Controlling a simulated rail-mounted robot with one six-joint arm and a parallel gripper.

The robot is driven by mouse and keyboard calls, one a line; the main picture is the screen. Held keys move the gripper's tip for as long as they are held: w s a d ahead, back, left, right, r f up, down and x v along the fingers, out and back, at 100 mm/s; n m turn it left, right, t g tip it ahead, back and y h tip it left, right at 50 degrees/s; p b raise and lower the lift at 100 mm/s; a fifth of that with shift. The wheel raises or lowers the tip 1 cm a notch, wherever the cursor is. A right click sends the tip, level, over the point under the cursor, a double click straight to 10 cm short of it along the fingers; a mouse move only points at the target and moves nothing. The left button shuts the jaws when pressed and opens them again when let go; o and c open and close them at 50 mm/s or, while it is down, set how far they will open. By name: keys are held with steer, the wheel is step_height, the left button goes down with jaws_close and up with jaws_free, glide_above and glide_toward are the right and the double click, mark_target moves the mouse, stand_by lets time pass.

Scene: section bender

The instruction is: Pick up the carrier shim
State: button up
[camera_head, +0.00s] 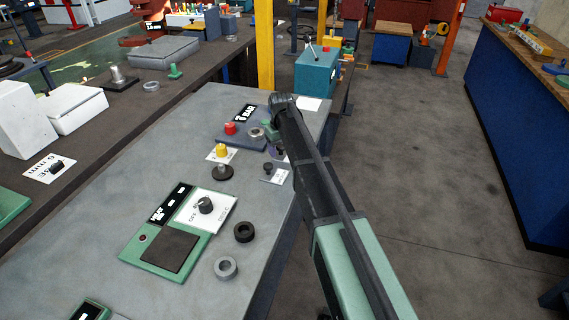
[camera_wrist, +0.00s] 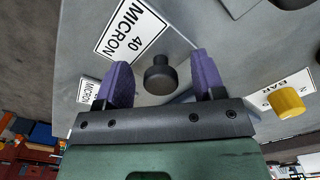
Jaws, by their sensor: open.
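A small dark round knobbed piece (camera_wrist: 160,78) sits beside a white "40 MICRON" label (camera_wrist: 132,30) in the wrist view. It appears to be the carrier shim, though no label names it so. In the head view it is the small dark knob (camera_head: 267,167) by a white card near the bench's right edge. My gripper (camera_wrist: 160,64) is open, with its purple fingers on either side of the piece in the wrist picture and a clear gap to each. In the head view my gripper (camera_head: 276,150) is just above and behind it, partly hidden by my arm.
A green control box (camera_head: 180,230) and two rings (camera_head: 244,232) are nearer. Open floor lies to the right.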

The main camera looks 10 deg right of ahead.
mark_target(281, 146)
steer(key=c, duration=1)
steer(key=shift+c, duration=0.2)
steer(key=shift+p, duration=0.3)
step_height(281, 146, up, 20)
steer(key=p, duration=2)
